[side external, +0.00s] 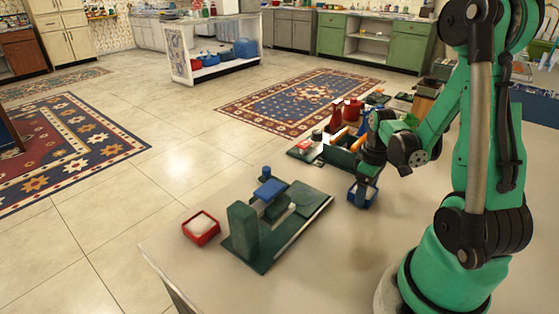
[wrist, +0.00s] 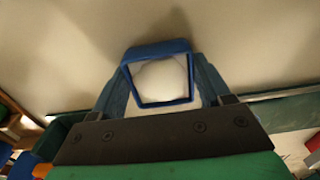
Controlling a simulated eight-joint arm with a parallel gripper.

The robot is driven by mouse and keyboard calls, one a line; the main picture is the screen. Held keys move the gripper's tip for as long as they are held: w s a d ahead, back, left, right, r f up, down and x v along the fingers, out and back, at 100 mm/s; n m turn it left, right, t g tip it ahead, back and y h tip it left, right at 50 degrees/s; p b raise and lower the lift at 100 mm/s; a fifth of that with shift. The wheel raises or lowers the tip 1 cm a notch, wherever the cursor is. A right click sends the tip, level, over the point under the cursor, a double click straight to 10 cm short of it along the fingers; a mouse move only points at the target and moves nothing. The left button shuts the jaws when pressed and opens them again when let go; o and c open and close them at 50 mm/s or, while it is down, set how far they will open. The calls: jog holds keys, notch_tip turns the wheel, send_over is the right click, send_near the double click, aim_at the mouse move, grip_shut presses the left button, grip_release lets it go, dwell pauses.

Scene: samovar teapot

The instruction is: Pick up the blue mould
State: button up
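The blue mould (side external: 361,197) is a small square frame on the pale table, below my gripper (side external: 365,186). In the wrist view the blue mould (wrist: 160,48) has white filling inside it and sits between the two fingers of my gripper (wrist: 160,80). The fingers lie along its left and right sides. I cannot tell whether they press on it or only flank it. In the side view the fingers hide part of the mould, which looks to be at table height.
A green press-like device (side external: 246,232) with a blue block (side external: 269,190) stands left of the gripper. A red mould (side external: 201,228) with white filling is near the table's left edge. A cluster of red, orange and dark items (side external: 340,140) stands behind. The front table is clear.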

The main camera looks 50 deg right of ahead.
jog(key=shift+c, duration=0.6)
jog(key=shift+r, duration=0.2)
